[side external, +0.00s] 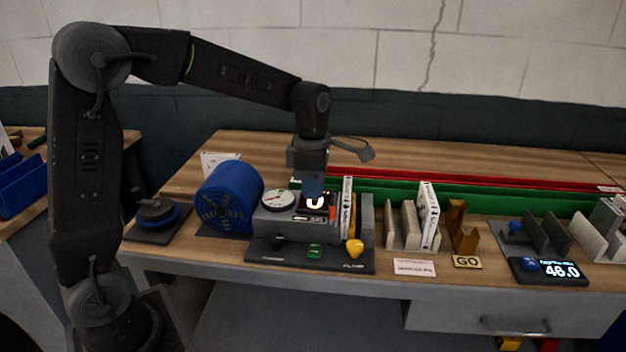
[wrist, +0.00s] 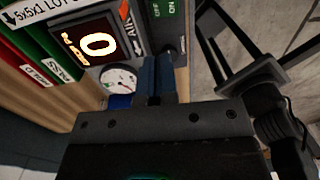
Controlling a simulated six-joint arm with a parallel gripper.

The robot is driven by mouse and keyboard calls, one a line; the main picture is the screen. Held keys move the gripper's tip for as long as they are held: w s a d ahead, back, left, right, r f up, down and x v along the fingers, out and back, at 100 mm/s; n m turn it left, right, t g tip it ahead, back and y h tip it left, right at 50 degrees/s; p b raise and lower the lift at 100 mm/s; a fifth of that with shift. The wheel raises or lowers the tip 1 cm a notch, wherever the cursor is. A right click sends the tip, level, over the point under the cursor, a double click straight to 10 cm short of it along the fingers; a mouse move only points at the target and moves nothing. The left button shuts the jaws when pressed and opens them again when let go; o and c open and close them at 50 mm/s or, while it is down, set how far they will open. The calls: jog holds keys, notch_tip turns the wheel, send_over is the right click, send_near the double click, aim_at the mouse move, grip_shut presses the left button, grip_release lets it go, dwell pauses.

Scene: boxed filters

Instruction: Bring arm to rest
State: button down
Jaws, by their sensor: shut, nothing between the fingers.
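My gripper (side external: 313,188) points straight down over the grey tester with the dial and lit display. Its blue fingers are together with nothing between them. My arm is bent, reaching out over the bench. In the side view the fingers overlap the display area, so I cannot tell whether they touch the tester.
A blue drum-shaped blower (side external: 226,198) stands left of the tester. A yellow knob (side external: 355,248) is at its front right. A white box (side external: 428,215) stands in a rack to the right, near a brown holder (side external: 461,227). A readout (side external: 549,270) shows 46.0 or 48.0.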

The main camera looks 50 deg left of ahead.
jog(key=s+d+r+m+t, duration=0.1)
jog(key=s+r+m+t, duration=0.1)
jog(key=s+m, duration=0.7)
jog(key=s+d+r+m+t, duration=0.2)
jog(key=s+m, duration=0.8)
jog(key=m, duration=0.8)
jog(key=shift+s+d+r+t+y, duration=0.15)
jog(key=shift+d+r+t+y, duration=0.2)
jog(key=shift+t, duration=0.55)
